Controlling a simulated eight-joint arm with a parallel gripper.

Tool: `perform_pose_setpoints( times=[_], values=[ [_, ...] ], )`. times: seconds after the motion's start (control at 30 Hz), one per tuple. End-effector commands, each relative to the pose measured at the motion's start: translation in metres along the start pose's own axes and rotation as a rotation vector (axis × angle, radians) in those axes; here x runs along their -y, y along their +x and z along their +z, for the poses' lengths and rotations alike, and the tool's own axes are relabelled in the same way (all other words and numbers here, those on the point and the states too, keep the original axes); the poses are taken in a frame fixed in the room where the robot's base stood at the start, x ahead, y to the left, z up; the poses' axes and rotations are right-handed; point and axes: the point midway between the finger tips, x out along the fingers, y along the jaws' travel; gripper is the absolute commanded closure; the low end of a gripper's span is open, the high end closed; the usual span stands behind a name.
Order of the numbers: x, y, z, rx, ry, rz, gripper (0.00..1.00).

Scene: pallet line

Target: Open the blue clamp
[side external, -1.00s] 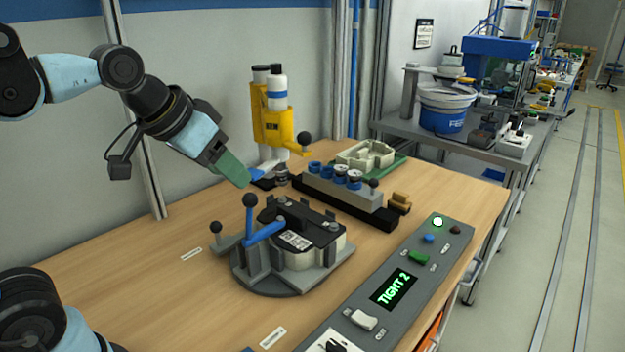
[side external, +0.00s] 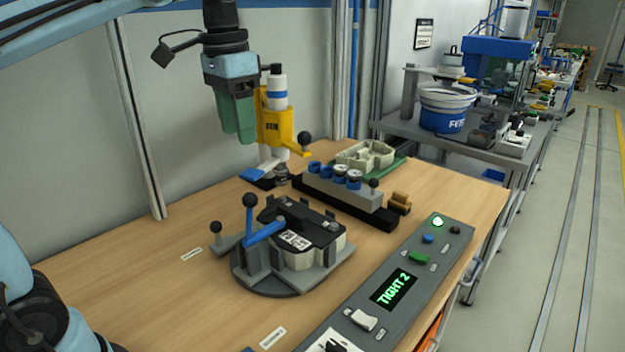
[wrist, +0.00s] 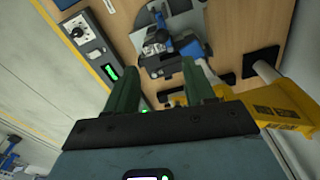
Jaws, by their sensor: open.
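The blue clamp (side external: 265,232) is on a grey fixture (side external: 278,291) on the wooden table. Its blue lever stands upright with a black ball knob (side external: 249,200) on top, and its blue arm reaches over a black and pale part (side external: 300,240) with a white label. In the wrist view the clamp (wrist: 193,48) shows beyond my fingers. My gripper (side external: 238,141) has green fingers pointing down, high above the table and behind the clamp, touching nothing. In the wrist view the gripper (wrist: 163,85) is open with nothing between its fingers.
A yellow press (side external: 274,126) with a ball-knob handle stands close behind my gripper. A rack with blue and white caps (side external: 345,190) lies right of the fixture. A control panel (side external: 393,285) reading "TIGHT 2" runs along the right edge. The table's left part is clear.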

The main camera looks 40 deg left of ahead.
Motion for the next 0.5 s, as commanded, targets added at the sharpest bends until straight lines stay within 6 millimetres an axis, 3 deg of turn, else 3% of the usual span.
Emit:
perform_pose_setpoints(
  times=[0.1, 0.33, 0.5],
  values=[
    [0.006, 0.003, -0.006, 0.058, 0.018, 0.021, 0.46],
    [0.005, 0.039, -0.003, 0.053, 0.018, 0.019, 0.46],
    [0.005, 0.052, -0.002, 0.052, 0.018, 0.018, 0.46]
  ],
)
